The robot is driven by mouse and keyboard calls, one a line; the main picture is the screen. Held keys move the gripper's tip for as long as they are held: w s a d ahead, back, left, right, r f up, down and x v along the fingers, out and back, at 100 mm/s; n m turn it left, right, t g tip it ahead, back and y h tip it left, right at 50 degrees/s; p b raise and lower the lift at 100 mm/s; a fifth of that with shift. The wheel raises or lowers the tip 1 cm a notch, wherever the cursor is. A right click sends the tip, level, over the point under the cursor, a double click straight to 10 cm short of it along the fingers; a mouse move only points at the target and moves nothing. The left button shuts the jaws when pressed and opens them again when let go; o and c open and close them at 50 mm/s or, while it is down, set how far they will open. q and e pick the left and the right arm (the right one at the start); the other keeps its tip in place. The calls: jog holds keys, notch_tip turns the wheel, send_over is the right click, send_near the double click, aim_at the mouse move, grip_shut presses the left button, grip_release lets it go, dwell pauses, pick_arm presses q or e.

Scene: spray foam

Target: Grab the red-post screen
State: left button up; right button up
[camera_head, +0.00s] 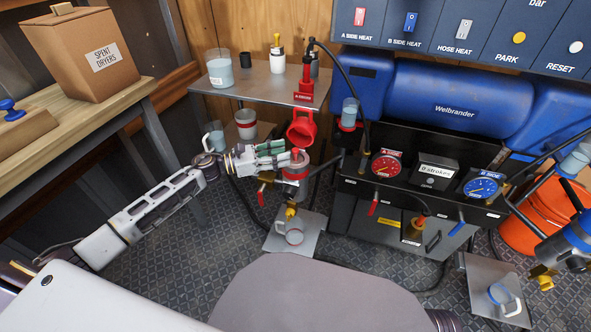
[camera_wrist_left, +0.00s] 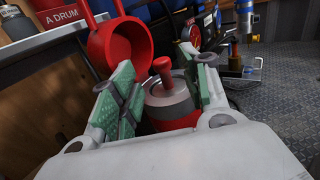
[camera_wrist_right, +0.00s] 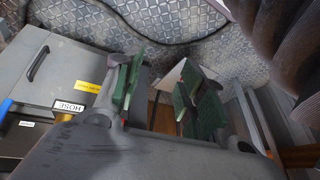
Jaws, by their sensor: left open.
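The red-post screen is a grey round cap with a red knob standing up from it. In the head view the red post (camera_head: 299,155) tops a grey housing with a red band (camera_head: 294,173), left of the blue machine. In the left wrist view the red post (camera_wrist_left: 164,70) stands between the green finger pads. My left gripper (camera_head: 283,155) is open at the housing's top, its fingers on either side of the cap; I cannot tell if they touch it. My right gripper (camera_wrist_right: 160,95) shows in the right wrist view with its pads apart and nothing between them.
A red cup-like holder (camera_head: 302,128) hangs from the A DRUM shelf (camera_head: 255,88) close above my left gripper. The blue machine (camera_head: 470,100) with its gauges stands to the right. A red-handled valve (camera_head: 262,194) sits below the gripper. A plate with a jug (camera_head: 294,236) lies on the floor.

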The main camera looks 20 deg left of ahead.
aim_at(295, 150)
pick_arm(q)
jog(key=shift+d, duration=0.1)
jog(key=shift+w+d+r, duration=0.1)
jog(key=shift+w+d, duration=0.1)
jog(key=shift+d, duration=0.15)
jog(key=shift+w+d+r, duration=0.1)
jog(key=shift+w+d, duration=0.25)
jog(key=shift+d, duration=0.15)
jog(key=shift+w+d+b, duration=0.3)
jog(key=shift+d+b, duration=0.1)
jog(key=shift+d, duration=0.2)
jog(key=shift+x, duration=0.85)
pick_arm(e)
jog(key=shift+w+a+f, duration=0.1)
jog(key=shift+a+f, duration=0.05)
jog(key=shift+f, duration=0.4)
jog(key=shift+a+f, duration=0.15)
jog(key=shift+f, duration=0.35)
jog(key=shift+w, duration=0.15)
pick_arm(q)
jog(key=shift+c, duration=0.5)
pick_arm(e)
jog(key=shift+r, duration=0.1)
pick_arm(q)
grip_shut()
